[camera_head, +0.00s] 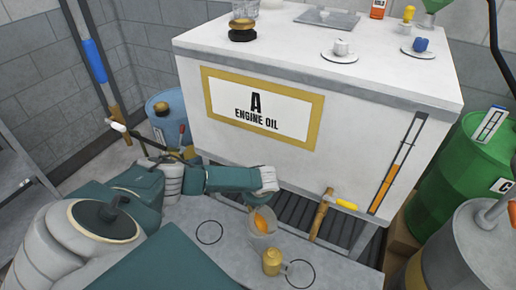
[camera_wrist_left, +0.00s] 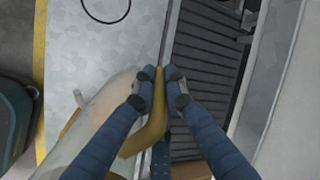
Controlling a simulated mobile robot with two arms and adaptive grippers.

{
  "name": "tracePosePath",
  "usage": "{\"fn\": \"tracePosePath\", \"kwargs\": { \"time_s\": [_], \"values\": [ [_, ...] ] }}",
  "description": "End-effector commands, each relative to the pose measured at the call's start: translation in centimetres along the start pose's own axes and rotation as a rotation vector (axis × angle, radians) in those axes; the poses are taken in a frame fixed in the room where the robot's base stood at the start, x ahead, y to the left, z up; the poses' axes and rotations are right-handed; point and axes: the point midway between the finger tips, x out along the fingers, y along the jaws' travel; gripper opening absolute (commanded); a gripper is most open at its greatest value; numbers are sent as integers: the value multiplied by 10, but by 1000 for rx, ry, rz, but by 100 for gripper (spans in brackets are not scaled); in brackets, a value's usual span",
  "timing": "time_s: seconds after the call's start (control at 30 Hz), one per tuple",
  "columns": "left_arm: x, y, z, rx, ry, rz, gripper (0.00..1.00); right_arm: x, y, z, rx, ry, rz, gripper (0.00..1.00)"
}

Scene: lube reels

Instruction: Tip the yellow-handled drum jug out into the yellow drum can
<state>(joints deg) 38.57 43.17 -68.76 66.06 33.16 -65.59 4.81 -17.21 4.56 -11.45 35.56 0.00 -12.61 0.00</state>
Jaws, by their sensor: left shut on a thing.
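My left gripper (camera_wrist_left: 162,80) is shut on the yellow handle (camera_wrist_left: 154,125) of the drum jug. In the wrist view, the jug's pale, translucent body (camera_wrist_left: 85,130) lies left of the fingers and is partly hidden by them. In the head view, the left gripper (camera_head: 264,192) is just above the jug (camera_head: 262,240), which shows orange inside. I cannot tell whether the jug is tilted or clear of the bench. A small yellow can (camera_head: 271,263) stands on the bench just in front of the jug. My right gripper is not in view.
The grey bench (camera_head: 225,262) has black circle outlines (camera_head: 209,232) and bare room left of the jug. Behind it stands the white engine oil tank (camera_head: 350,150), with a yellow-handled tap (camera_head: 345,204) right of the jug. A green drum (camera_head: 455,165) stands at right.

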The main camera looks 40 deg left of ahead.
Motion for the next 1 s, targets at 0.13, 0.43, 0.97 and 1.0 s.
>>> {"fn": "tracePosePath", "kwargs": {
  "time_s": [0.13, 0.43, 0.97, 1.0],
  "values": [
    [0, 0, 0, -1, 0, 0, 0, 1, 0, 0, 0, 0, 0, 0],
    [0, 0, 0, -1, 0, 0, 0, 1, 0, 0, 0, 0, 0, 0],
    [-7, -4, 1, -1, -21, -108, 0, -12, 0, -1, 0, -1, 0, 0],
    [-7, -4, 1, -1, -21, -108, 0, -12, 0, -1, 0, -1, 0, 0]
  ]
}}
